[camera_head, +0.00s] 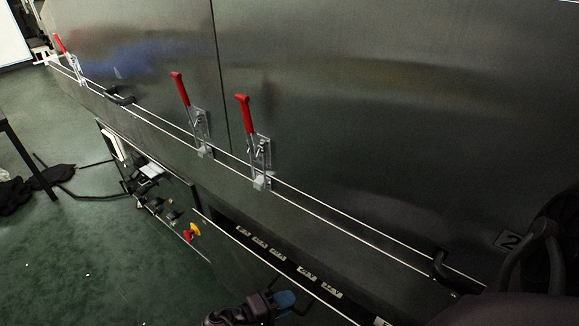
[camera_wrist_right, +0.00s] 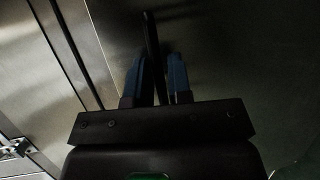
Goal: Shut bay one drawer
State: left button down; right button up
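The bay one drawer (camera_head: 268,268) is low in the head view and stands out from the dryer. A dark gap behind its front edge shows several small pale labels inside. My right gripper (camera_head: 285,299) is at the bottom of the head view, in front of the drawer, by a black handle (camera_head: 302,304). In the right wrist view its two blue fingers (camera_wrist_right: 159,80) stand close on either side of a dark handle bar (camera_wrist_right: 151,40) and appear shut on it. My left gripper is not in view.
The dryer's steel wall (camera_head: 350,110) fills the upper right, with red-handled clamps (camera_head: 244,115) along it. A panel with a yellow and red knob (camera_head: 191,233) is left of the drawer. Green floor (camera_head: 90,260) is clear at lower left.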

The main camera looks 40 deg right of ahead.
aim_at(296, 288)
grip_shut()
jog(key=d, duration=0.4)
jog(key=shift+w+d+r, duration=0.1)
jog(key=shift+w+d, duration=0.1)
jog(key=shift+w, duration=0.15)
jog(key=shift+d, duration=0.2)
grip_release()
